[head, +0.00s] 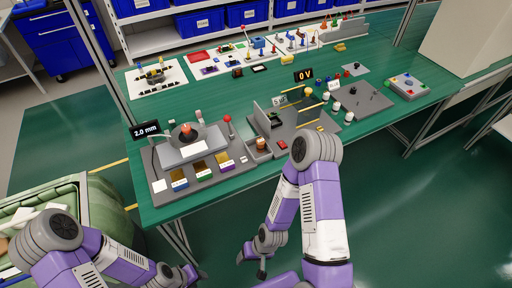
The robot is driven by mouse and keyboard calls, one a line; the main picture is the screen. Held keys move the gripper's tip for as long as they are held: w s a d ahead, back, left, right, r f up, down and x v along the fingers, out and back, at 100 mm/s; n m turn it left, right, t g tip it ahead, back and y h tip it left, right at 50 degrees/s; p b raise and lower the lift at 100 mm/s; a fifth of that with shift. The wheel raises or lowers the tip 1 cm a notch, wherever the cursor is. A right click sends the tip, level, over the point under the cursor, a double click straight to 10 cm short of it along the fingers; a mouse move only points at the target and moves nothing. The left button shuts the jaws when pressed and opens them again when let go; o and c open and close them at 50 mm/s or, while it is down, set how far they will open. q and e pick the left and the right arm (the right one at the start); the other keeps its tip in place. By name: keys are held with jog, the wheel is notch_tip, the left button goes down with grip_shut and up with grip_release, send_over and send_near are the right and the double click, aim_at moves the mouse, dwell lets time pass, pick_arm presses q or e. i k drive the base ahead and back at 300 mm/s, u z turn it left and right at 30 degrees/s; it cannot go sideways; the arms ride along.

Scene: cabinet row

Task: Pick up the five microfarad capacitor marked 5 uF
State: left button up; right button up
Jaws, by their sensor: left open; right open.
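My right gripper (252,262) hangs open and empty below the bench's front edge, away from all the parts.
The green bench (390,118) carries a grey station with a 2.0 mm display (145,130), a 0 V display (304,75), a grey plate (362,98) and several small parts. Blue bins (197,22) stand on shelves behind. A green bin (105,200) is at left. Floor at right is clear.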

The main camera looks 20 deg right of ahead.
aim_at(335, 108)
jog(key=z, duration=3)
jog(key=i, duration=1.15)
jog(key=u, duration=2.1)
